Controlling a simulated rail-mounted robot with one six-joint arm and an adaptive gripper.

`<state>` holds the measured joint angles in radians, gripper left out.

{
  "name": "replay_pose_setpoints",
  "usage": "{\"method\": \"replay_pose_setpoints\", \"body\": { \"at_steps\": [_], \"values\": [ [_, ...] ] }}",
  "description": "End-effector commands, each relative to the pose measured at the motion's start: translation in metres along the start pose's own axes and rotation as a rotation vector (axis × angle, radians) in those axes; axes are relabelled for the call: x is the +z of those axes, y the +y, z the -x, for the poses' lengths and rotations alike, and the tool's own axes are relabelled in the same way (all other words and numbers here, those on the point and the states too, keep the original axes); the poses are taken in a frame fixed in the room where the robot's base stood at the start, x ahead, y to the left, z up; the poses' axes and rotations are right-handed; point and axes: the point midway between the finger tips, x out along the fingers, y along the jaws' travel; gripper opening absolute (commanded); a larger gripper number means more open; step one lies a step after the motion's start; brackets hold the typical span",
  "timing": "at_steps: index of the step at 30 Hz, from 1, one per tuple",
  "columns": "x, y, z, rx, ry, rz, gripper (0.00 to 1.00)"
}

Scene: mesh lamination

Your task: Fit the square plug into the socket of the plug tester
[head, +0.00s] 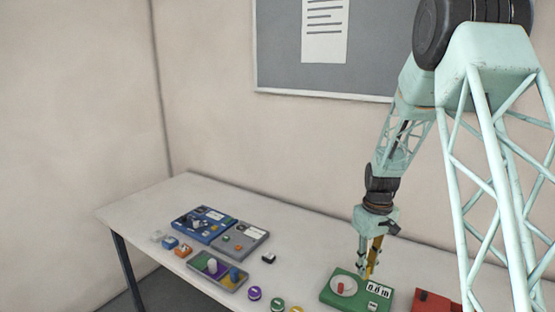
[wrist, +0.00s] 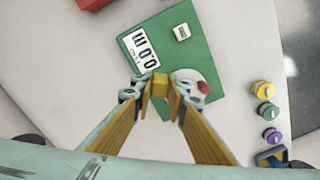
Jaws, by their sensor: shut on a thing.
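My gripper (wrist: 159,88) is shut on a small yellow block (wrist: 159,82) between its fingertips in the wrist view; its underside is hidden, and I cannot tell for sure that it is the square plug. In the head view my gripper (head: 368,272) points down over a green board (head: 340,303). The board carries a label reading 0.0 and a unit, and a white disc (head: 333,285) with a red piece on it. The wrist view shows the green board (wrist: 190,55) under the fingertips, with a white block on it. I cannot tell which thing is the plug tester.
A red box (head: 436,302) stands to the right of the green board. Purple (head: 254,293), green and yellow round pieces lie to its left. A grey tray (head: 232,287), a blue board (head: 190,233) and a grey board (head: 255,233) stand farther left. Bare table lies behind the round pieces.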

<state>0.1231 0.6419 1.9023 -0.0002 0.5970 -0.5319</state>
Motion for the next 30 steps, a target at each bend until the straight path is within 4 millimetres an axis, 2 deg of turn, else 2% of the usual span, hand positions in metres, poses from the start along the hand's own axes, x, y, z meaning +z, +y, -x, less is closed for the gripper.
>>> {"method": "replay_pose_setpoints", "body": {
  "at_steps": [6, 18, 30],
  "values": [
    [-0.018, -0.025, -0.007, 0.000, 0.000, -0.128, 0.01],
    [-0.041, -0.063, -0.017, 0.000, 0.000, -0.333, 0.01],
    [-0.048, -0.076, -0.020, 0.000, 0.000, -0.410, 0.01]
  ]
}}
